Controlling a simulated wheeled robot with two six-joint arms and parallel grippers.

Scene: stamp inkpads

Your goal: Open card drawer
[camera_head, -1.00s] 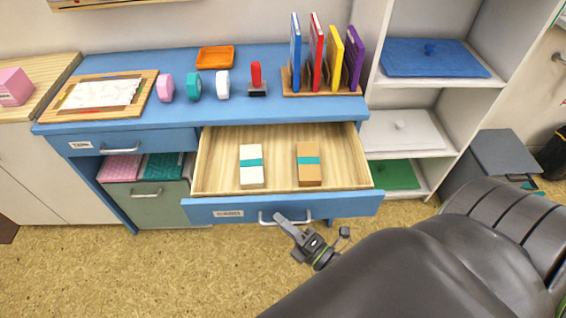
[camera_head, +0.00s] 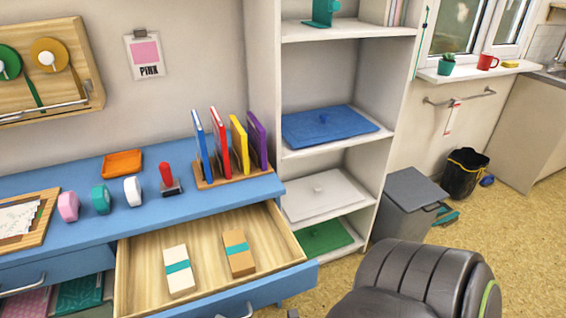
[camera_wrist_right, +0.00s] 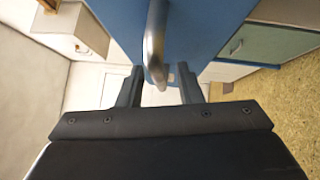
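The card drawer (camera_head: 290,278) under the blue desk is pulled out. Its wooden inside shows a white card stack (camera_head: 179,270) and a brown card stack (camera_head: 238,254), each with a teal band. Its metal handle (camera_head: 236,312) is cut by the bottom edge of the head view. In the right wrist view, my right gripper (camera_wrist_right: 160,88) is open, its fingers apart on either side of the curved handle (camera_wrist_right: 154,48), with gaps beside the bar. In the head view the right gripper is almost wholly out of frame. My left gripper is not in view.
The blue desktop (camera_head: 225,202) holds an orange tray (camera_head: 122,163), a red-handled stamp (camera_head: 168,180), tape rolls and a rack of coloured books (camera_head: 230,150). White shelves (camera_head: 335,148) stand right of the desk. A grey bin (camera_head: 408,205) and open floor lie farther right.

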